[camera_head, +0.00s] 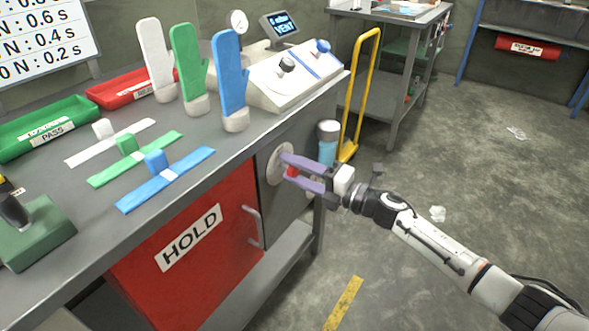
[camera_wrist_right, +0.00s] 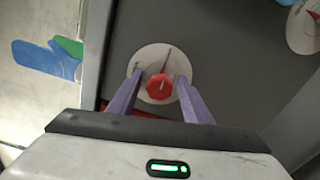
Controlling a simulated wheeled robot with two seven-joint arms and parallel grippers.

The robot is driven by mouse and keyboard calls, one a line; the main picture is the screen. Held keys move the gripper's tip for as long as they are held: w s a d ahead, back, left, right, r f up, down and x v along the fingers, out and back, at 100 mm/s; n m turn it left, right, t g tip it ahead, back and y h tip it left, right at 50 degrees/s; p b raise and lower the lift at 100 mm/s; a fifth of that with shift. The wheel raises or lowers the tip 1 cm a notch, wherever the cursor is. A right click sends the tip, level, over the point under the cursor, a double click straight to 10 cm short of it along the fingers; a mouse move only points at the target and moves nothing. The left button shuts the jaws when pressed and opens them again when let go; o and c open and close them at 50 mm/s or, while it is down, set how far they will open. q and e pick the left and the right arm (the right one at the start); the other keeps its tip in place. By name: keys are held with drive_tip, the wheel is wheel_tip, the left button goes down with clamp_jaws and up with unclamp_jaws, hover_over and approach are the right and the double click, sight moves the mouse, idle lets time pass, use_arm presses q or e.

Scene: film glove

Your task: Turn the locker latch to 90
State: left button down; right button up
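The locker latch, a red faceted knob (camera_wrist_right: 159,87), sits on a round pale plate (camera_wrist_right: 157,58) on a dark grey panel. In the head view the knob (camera_head: 293,171) shows partly between my fingers, and the plate (camera_head: 273,166) is just behind them. A thin red line on the plate points up from the knob in the wrist view. My right gripper (camera_head: 288,167) is open, its two purple fingers on either side of the knob; the wrist view shows small gaps beside it. Whether they touch is not clear. The red locker door (camera_head: 150,277), labelled HOLD, is left of the panel. My left gripper is not in view.
A metal handle (camera_head: 253,228) is on the locker front, left of the latch. A blue bottle (camera_head: 327,147) and a yellow cart frame (camera_head: 362,90) stand behind the gripper. The workbench above holds three glove forms, including a blue one (camera_head: 231,80). The floor at right is mostly open.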

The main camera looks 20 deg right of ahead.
drive_tip(key=shift+d, duration=0.1)
drive_tip(key=v, duration=1)
drive_tip(key=shift+s, duration=0.1)
drive_tip(key=s+a+f+m+g+h+p, duration=0.1)
drive_tip(key=s+a+f+m+h+p, duration=0.1)
drive_tip(key=s+f+m, duration=0.3)
drive_tip(key=s+a+f+m+g+h+p, duration=0.2)
drive_tip(key=s+f+m, duration=0.4)
drive_tip(key=s+m, duration=0.6)
drive_tip(key=s+a+f+m+g+h+p, duration=0.2)
drive_tip(key=s+a+f+m+h, duration=0.2)
drive_tip(key=s+m, duration=0.4)
drive_tip(key=shift+s+a+f+m, duration=0.4)
drive_tip(key=shift+s+a+f, duration=0.3)
drive_tip(key=shift+s+f, duration=0.25)
